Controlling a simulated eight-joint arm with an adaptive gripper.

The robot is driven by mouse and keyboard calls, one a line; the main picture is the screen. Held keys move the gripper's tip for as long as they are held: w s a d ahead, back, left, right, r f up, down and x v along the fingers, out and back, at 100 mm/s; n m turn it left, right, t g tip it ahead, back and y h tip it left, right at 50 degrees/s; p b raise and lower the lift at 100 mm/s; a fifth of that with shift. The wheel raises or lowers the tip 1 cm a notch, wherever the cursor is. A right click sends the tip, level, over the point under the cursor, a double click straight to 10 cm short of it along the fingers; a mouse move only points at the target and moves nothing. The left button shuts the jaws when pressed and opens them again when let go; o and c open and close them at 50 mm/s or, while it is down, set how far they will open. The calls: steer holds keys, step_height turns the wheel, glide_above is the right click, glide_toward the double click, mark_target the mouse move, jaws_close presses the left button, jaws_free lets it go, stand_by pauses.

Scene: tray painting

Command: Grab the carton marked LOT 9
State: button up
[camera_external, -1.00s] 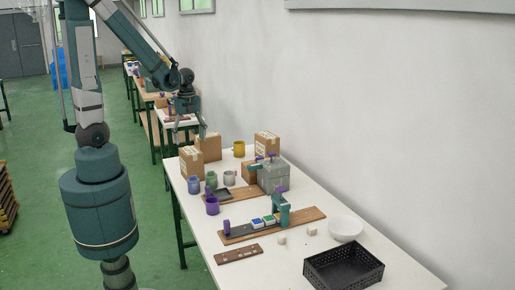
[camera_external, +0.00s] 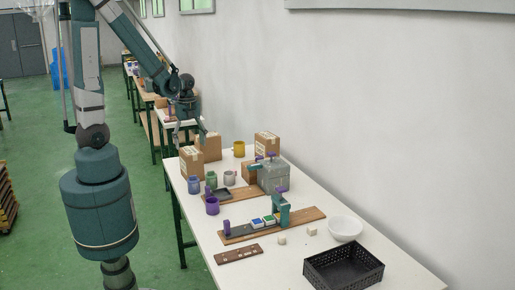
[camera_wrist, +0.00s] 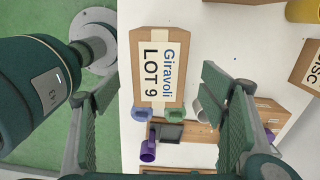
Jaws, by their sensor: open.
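The carton marked LOT 9 (camera_wrist: 158,72) is brown, with a white top label that also reads Giravoli. In the wrist view it lies near the table's left edge, between the spread fingers of my gripper (camera_wrist: 160,82). Neither finger visibly touches it. In the external view a brown carton (camera_external: 191,163) at the table's far left, behind the blue mug, appears to be the same one, but its label is too small to read there. My gripper (camera_external: 190,132) is open and empty, above the far end of the table.
A carton (camera_external: 208,147) stands close behind, and another (camera_external: 267,144) near the wall beside a yellow mug (camera_external: 239,149). In the wrist view a blue mug (camera_wrist: 140,114), green mug (camera_wrist: 172,111) and purple mug (camera_wrist: 148,150) stand below the LOT 9 carton.

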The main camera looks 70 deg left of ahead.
mark_target(190, 150)
steer(key=shift+f, duration=0.1)
steer(key=shift+s+f+b, duration=0.1)
steer(key=shift+f+b, duration=0.25)
steer(key=shift+f, duration=2.15)
steer(key=c, duration=1.6)
